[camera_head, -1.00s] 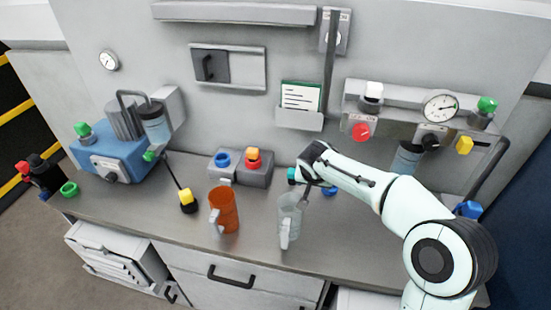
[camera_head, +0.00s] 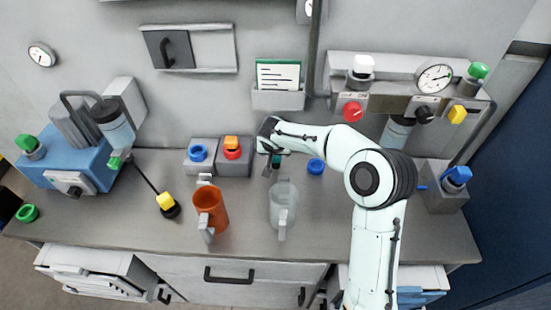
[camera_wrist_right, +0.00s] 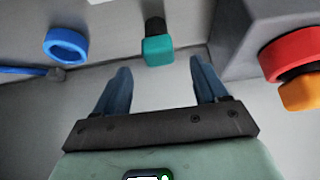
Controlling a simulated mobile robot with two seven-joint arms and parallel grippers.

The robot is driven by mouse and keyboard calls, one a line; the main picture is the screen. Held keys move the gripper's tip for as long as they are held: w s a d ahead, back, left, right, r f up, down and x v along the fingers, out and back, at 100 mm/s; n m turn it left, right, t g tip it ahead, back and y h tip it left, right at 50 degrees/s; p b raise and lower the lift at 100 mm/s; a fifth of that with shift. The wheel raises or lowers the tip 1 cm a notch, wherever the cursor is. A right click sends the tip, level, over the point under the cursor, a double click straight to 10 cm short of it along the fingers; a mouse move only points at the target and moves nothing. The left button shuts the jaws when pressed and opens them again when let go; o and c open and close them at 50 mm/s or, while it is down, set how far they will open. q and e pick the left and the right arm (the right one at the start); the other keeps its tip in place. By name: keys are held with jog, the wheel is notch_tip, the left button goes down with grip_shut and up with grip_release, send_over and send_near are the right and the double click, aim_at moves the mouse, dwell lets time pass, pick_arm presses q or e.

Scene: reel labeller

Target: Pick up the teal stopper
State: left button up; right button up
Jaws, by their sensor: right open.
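The teal stopper (camera_head: 276,160) stands on the bench near the back wall, partly hidden by my right gripper (camera_head: 271,170) in the head view. In the right wrist view the teal stopper (camera_wrist_right: 158,50) has a teal block-shaped part and a dark part. There it lies beyond the fingertips, roughly centred between them. My right gripper (camera_wrist_right: 161,68) is open and empty, its two blue-grey fingers spread apart. I cannot see contact with the stopper. My left gripper is not in view.
A clear mug (camera_head: 283,205) stands in front of the stopper, with an orange mug (camera_head: 210,210) left of it. A grey block with red and orange caps (camera_head: 233,153) is close on the left. A blue ring (camera_head: 316,166) lies to the right. The front right bench is clear.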

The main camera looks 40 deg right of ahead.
aim_at(276, 160)
jog(key=p+x, duration=0.1)
jog(key=x, duration=0.4)
jog(key=shift+w+f, duration=0.1)
jog(key=shift+f, duration=0.05)
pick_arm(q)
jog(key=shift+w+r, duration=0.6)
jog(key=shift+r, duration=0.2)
pick_arm(e)
jog(key=c, duration=1.1)
jog(key=shift+o, duration=0.2)
